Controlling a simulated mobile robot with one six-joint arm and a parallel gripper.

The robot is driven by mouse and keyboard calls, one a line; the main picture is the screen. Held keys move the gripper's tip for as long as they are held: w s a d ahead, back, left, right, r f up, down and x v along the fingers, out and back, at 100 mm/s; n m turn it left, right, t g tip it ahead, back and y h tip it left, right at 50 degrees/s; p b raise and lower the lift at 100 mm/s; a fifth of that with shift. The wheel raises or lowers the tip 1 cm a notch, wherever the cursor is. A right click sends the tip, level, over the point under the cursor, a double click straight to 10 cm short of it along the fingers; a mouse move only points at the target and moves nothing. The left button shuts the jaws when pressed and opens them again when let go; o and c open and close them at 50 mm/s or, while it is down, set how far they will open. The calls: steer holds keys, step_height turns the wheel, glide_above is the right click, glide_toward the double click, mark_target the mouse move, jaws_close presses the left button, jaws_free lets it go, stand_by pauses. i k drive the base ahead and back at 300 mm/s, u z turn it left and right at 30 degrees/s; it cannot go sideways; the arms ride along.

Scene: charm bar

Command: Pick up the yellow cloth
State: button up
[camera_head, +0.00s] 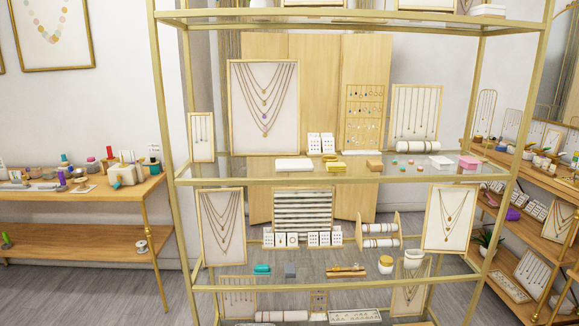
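A small yellow folded-looking item (336,167), which may be the yellow cloth, lies on the upper glass shelf of the brass-framed rack, near the middle of the front. It is too small to tell for sure that it is cloth. A white flat item (294,165) lies to its left and a tan box (374,165) to its right, both apart from it. My gripper is not in view.
The brass rack (372,177) stands ahead, with framed necklaces (264,106) behind the yellow item. A pink box (468,162) sits at the shelf's right. A wooden table (100,196) stands left, wooden shelves (535,235) right. Grey floor is free at lower left.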

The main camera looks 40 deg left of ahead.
mark_target(331, 166)
steer(key=u, duration=0.55)
steer(key=k, duration=0.35)
steer(key=u, duration=2.1)
steer(key=k, duration=0.7)
steer(key=z, duration=0.45)
steer(key=i, duration=1.3)
steer(key=z, duration=0.05)
